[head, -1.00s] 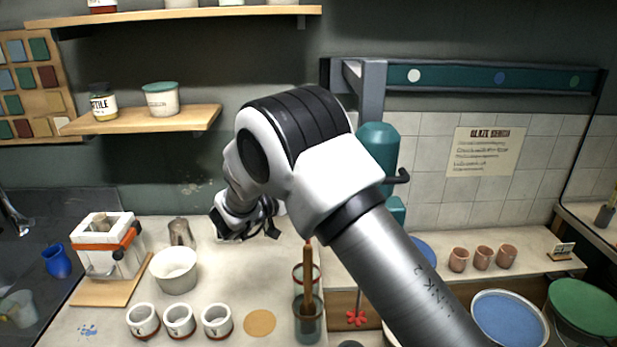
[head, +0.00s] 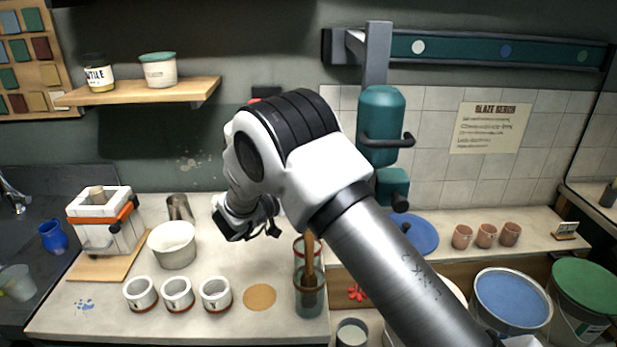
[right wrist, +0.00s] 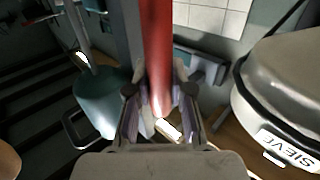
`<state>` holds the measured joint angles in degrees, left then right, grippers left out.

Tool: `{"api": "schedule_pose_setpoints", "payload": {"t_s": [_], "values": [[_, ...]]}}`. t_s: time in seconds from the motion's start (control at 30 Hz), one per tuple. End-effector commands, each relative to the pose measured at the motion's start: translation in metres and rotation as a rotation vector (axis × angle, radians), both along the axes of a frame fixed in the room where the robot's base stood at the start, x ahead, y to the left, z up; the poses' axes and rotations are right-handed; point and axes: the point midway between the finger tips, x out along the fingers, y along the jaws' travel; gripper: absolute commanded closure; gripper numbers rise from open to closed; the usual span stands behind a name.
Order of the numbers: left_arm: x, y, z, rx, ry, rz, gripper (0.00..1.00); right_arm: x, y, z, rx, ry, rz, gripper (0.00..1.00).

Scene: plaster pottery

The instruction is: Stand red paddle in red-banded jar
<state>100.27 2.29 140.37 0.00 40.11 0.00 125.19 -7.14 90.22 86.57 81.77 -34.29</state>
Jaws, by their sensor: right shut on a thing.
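In the right wrist view my right gripper (right wrist: 158,112) is shut on the red paddle (right wrist: 157,50), whose red shaft runs up out of the picture between the fingers. In the head view my right arm crosses the middle, and the fingertips and most of the paddle are hidden. A small red bit shows above the arm; I cannot tell if it is the paddle. The red-banded jar (head: 299,247) is a clear jar on the bench, partly hidden by a brown wooden paddle (head: 308,262) standing in a dark green jar (head: 309,300) in front. My left gripper is out of view.
Several white cups with red bases (head: 178,295) and a tan disc (head: 259,297) lie left of the jars. A white bowl (head: 173,246) stands behind them. A teal machine (head: 381,110) stands behind my arm. A sieve bucket (right wrist: 275,85) is close on the right in the wrist view.

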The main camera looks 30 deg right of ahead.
Motion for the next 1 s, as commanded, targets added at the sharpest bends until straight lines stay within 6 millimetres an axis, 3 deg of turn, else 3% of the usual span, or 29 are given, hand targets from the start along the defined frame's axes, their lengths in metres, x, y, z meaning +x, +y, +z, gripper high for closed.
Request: {"api": "schedule_pose_setpoints", "payload": {"t_s": [0.23,0.27,0.33,0.67,0.77,1.0], "values": [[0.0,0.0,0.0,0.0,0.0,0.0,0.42,0.0,0.0,0.0,0.0,-0.001,0.0,1.0],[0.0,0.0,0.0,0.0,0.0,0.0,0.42,0.0,0.0,0.0,0.0,-0.001,0.0,0.76],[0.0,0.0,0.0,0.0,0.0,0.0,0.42,0.0,0.0,0.0,0.0,0.0,0.0,0.51],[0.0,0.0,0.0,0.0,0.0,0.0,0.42,0.0,0.002,0.0,0.0,0.0,0.0,0.5],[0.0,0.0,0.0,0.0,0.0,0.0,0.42,-0.002,0.013,0.0,-0.002,-0.001,0.003,0.5],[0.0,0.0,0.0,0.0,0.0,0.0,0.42,-0.013,0.059,0.001,-0.003,-0.001,0.003,0.5]]}}
